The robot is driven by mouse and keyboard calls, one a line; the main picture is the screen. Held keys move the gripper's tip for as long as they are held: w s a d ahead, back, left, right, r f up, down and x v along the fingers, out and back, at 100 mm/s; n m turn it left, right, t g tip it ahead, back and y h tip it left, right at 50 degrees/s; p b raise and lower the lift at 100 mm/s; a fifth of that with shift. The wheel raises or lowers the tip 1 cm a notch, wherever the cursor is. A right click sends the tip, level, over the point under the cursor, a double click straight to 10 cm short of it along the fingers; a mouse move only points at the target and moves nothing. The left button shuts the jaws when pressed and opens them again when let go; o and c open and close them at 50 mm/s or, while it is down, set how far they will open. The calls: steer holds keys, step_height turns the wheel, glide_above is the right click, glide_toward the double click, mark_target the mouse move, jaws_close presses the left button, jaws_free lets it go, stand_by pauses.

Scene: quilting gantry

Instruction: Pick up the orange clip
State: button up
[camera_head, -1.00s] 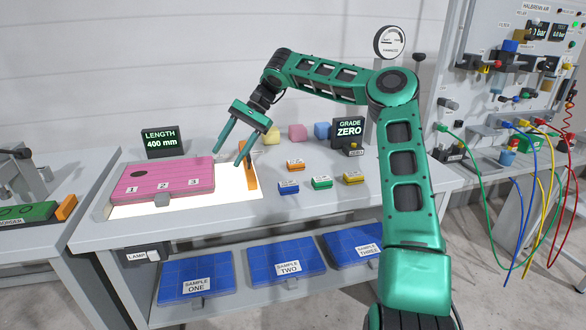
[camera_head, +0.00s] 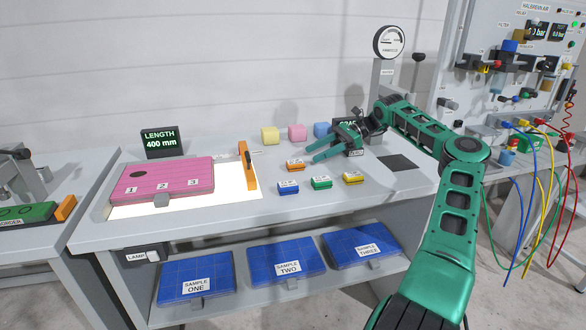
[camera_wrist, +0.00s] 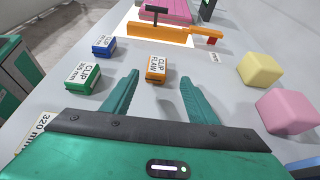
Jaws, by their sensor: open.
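The orange clip (camera_head: 295,165) lies on the table, behind the blue and green clips. In the wrist view the orange clip (camera_wrist: 156,70) has a white label reading "CLIP FLAW" and sits between and just beyond my fingertips. My gripper (camera_head: 314,153) is open and empty, reaching in from the right. In the wrist view my gripper (camera_wrist: 159,82) shows its two green fingers spread apart, with the clip not touched by either.
A blue clip (camera_head: 288,187), a green clip (camera_head: 320,183) and a yellow clip (camera_head: 353,178) lie in front. Yellow, pink and blue blocks stand behind, the pink one (camera_head: 297,132) in the middle. An orange bar (camera_head: 247,165) stands left at the lit panel.

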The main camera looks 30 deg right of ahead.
mark_target(300, 161)
steer(key=x, duration=0.7)
steer(key=shift+s+a, duration=0.15)
steer(key=shift+a, duration=0.1)
steer(key=c, duration=1.1)
